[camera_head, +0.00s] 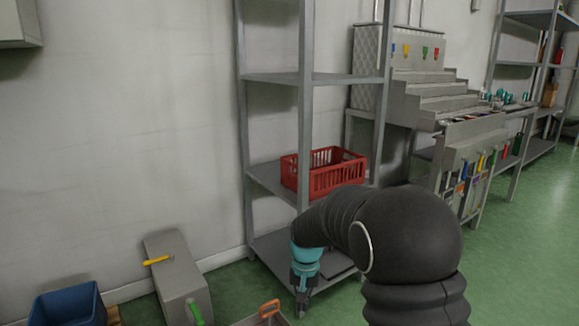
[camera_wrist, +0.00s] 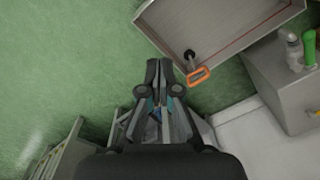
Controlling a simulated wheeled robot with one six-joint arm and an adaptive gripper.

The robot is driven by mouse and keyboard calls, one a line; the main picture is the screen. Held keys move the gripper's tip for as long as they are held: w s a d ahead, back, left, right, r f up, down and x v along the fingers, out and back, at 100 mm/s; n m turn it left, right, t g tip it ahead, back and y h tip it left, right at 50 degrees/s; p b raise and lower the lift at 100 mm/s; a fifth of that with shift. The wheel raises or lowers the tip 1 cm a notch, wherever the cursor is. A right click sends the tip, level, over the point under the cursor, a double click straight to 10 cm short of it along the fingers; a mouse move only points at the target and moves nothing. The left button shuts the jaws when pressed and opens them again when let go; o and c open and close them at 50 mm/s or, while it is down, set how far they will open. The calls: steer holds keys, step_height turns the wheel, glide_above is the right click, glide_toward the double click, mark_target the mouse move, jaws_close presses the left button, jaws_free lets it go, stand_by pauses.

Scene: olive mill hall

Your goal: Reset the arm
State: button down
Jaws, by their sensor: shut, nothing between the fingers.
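My arm, in a black cover, reaches across the lower right of the head view. My gripper (camera_head: 301,300) hangs from it, pointing down in front of the grey shelf unit (camera_head: 305,110). In the wrist view my gripper (camera_wrist: 158,68) is shut with its fingertips together and empty. Green floor lies beyond the tips. An orange-handled tool (camera_wrist: 200,75) lies just right of the fingers, over the edge of a shallow grey tray (camera_wrist: 185,15). The same orange handle (camera_head: 269,308) shows at the bottom of the head view.
A red crate (camera_head: 335,180) stands on the shelf behind my arm. A blue bin (camera_head: 68,305) is at lower left. A stepped grey rack (camera_head: 435,95) stands at right. Green floor (camera_head: 535,240) is clear at right.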

steer(key=s+d+r+t+p, duration=0.1)
steer(key=s+d+r, duration=0.3)
steer(key=s+r, duration=0.3)
steer(key=s+d+r+t+p, duration=0.2)
steer(key=s+d+r, duration=0.2)
steer(key=s+r, duration=0.3)
steer(key=s+d+r+n+t+p, duration=0.1)
steer(key=s+d+r, duration=0.3)
steer(key=s, duration=1.1)
step_height(320, 180, up, 3)
steer(key=shift+r+t, duration=0.2)
steer(key=shift+t, duration=0.5)
steer(key=shift+s+d, duration=0.1)
